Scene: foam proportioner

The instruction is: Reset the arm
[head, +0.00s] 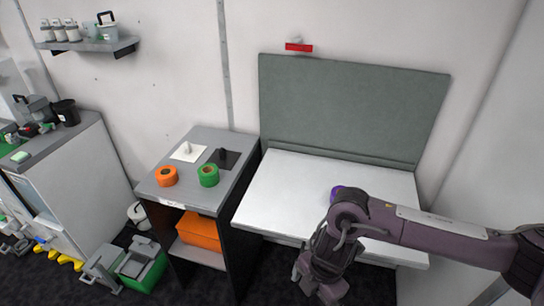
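My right arm comes in from the right edge in the head view and bends down in front of the white table (290,190). Its gripper (318,285) hangs low near the table's front edge, by the bottom of the picture. The fingers are dark and partly hidden by the wrist, so I cannot tell whether they are open or shut. My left arm and gripper are not in view.
A green-grey panel (345,110) stands behind the table.

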